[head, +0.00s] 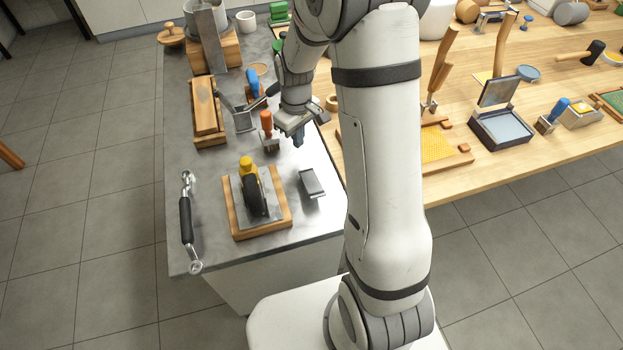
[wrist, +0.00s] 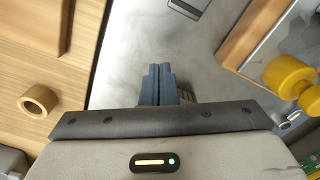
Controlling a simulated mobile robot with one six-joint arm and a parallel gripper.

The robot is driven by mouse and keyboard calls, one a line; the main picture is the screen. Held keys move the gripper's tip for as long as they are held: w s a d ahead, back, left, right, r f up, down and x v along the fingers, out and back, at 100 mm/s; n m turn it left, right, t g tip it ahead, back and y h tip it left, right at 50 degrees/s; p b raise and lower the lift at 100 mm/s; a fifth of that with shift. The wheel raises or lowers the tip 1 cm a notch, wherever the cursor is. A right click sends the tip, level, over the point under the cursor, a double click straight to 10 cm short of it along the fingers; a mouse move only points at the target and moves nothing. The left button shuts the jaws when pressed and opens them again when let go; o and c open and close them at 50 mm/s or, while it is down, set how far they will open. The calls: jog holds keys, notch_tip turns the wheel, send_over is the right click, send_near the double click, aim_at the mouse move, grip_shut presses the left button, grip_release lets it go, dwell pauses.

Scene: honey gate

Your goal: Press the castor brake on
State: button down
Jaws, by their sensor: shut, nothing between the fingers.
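The castor (head: 256,194) has a black wheel and a yellow part on top. It is fixed to a metal plate on a wooden board (head: 238,233) on the grey worktop. The yellow part (head: 247,165) looks like the brake pedal; I cannot tell its setting. In the wrist view a yellow part (wrist: 290,76) shows at the right edge beside the wooden board (wrist: 252,40). My gripper (head: 298,140) is above the worktop, behind and right of the castor and apart from it. In the wrist view its blue-grey fingers (wrist: 158,72) are together and empty.
A grey block (head: 312,182) lies right of the board. A black-gripped metal bar (head: 186,222) lies left. An orange-handled tool (head: 267,128) stands close beside my gripper. A wooden block (head: 207,110) is farther back. The wooden table at right holds many tools.

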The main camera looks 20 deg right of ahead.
notch_tip(320, 180, up, 7)
jog(key=p, duration=0.4)
dwell(0.5)
jog(key=s+r+m+t, duration=0.1)
jog(key=s+r+m, duration=0.2)
jog(key=s+r, duration=0.4)
jog(key=s+r+m+t, duration=0.2)
jog(key=s+r, duration=0.5)
jog(key=s, duration=0.7)
jog(key=shift+s+d+r+m, duration=0.2)
jog(key=shift+d+r+m, duration=0.2)
jog(key=shift+m, duration=0.1)
